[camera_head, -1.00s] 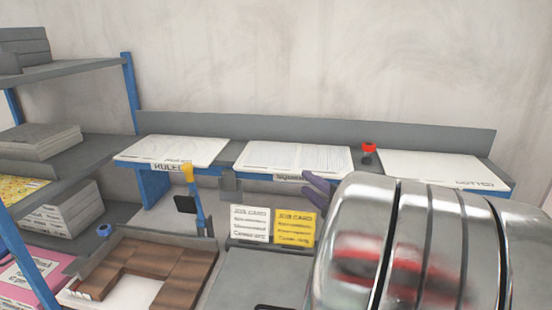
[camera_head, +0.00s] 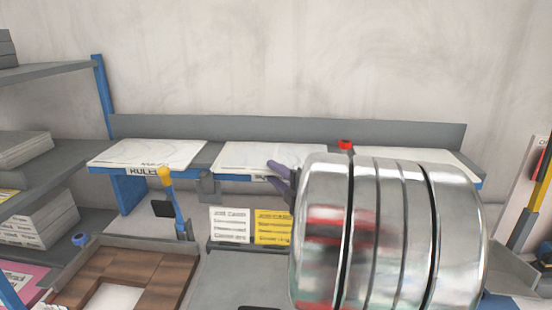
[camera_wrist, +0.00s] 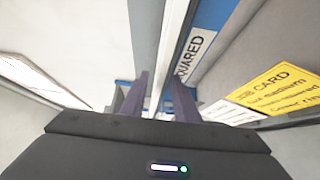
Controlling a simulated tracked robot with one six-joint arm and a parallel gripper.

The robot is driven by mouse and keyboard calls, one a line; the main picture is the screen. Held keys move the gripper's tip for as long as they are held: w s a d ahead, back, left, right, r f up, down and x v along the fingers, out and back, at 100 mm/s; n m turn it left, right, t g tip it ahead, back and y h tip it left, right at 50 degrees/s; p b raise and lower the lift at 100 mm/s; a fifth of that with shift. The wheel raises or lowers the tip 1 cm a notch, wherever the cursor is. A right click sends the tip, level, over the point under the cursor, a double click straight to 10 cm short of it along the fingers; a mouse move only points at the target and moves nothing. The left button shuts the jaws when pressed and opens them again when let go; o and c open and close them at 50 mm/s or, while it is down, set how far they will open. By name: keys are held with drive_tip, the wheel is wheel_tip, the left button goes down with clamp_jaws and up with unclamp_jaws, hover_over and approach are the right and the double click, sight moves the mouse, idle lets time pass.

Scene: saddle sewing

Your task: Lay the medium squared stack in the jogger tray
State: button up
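The squared stack (camera_head: 240,158) is white paper lying flat in the middle of the raised blue-and-grey shelf. My gripper (camera_head: 280,172) has two purple fingers, spread apart, at the stack's front right edge. In the wrist view, the fingers (camera_wrist: 159,100) stand either side of a thin white edge beside the SQUARED label (camera_wrist: 195,50). I cannot tell whether they touch it. My metal wrist hides part of the shelf's right side. A grey-rimmed tray with a brown wooden inside (camera_head: 165,262) is at lower left; I cannot tell whether it is the jogger tray.
The ruled stack (camera_head: 150,153) lies left on the shelf. Another white stack (camera_head: 440,163) is partly hidden at right. A white job card (camera_head: 230,225) and a yellow job card (camera_head: 271,227) stand below. A yellow-topped blue lever (camera_head: 172,198) stands left of them. Shelving (camera_head: 40,170) borders the left.

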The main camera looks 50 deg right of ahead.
drive_tip(key=shift+w, duration=0.25)
drive_tip(key=shift+c, duration=0.5)
clamp_jaws()
idle(0.4)
